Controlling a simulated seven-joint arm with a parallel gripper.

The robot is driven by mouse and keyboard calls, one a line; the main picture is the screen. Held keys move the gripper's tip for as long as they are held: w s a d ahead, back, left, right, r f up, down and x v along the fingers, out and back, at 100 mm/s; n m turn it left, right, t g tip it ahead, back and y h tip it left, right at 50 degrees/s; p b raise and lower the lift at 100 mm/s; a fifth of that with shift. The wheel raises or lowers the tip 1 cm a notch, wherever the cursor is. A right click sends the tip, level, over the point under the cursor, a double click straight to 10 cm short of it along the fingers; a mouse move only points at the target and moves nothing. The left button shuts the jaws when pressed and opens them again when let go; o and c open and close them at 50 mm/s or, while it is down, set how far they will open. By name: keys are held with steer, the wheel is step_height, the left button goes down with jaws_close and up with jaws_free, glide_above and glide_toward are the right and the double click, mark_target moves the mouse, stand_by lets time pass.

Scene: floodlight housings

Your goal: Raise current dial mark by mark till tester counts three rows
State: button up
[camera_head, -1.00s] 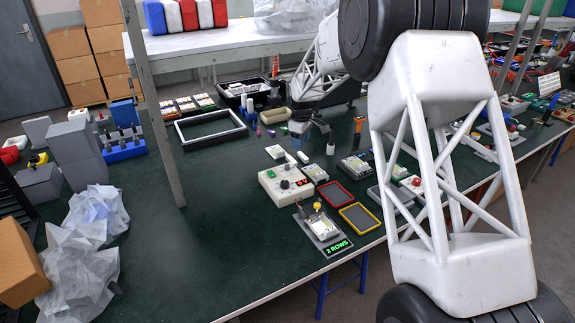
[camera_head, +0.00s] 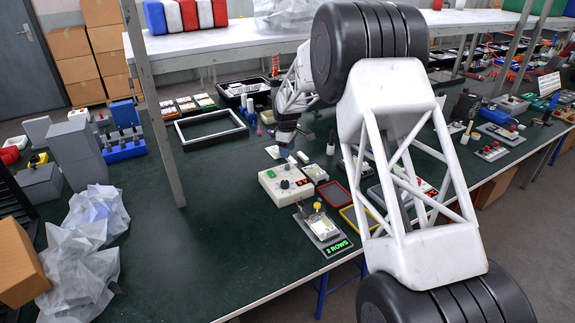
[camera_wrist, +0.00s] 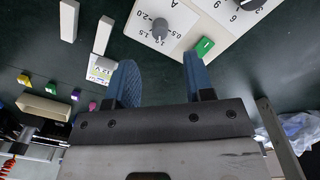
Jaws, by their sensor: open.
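The cream supply box (camera_head: 270,190) stands mid-table with a dark knob (camera_head: 284,184) and a red display. In the wrist view, its grey current dial (camera_wrist: 158,27) sits inside a scale marked in A. Its exact setting is hard to read. A second knob (camera_wrist: 245,3) with 6 and 9 beside it is cut by the top edge. The tester (camera_head: 320,226) stands in front of the box, and its green display (camera_head: 338,247) reads 2 ROWS. My gripper (camera_wrist: 163,85) is open and empty, its blue fingers apart, short of the dial in the picture. It hovers behind the box.
A green button (camera_wrist: 203,47) lies beside the dial. Red and yellow framed trays (camera_head: 335,193) stand right of the box, partly behind my arm. Small pale blocks lie behind the box. The table left of the box is clear up to the crumpled plastic (camera_head: 90,235).

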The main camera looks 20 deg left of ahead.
mark_target(287, 165)
steer(key=shift+w+f, duration=0.15)
steer(key=shift+f, duration=3.55)
jaws_close()
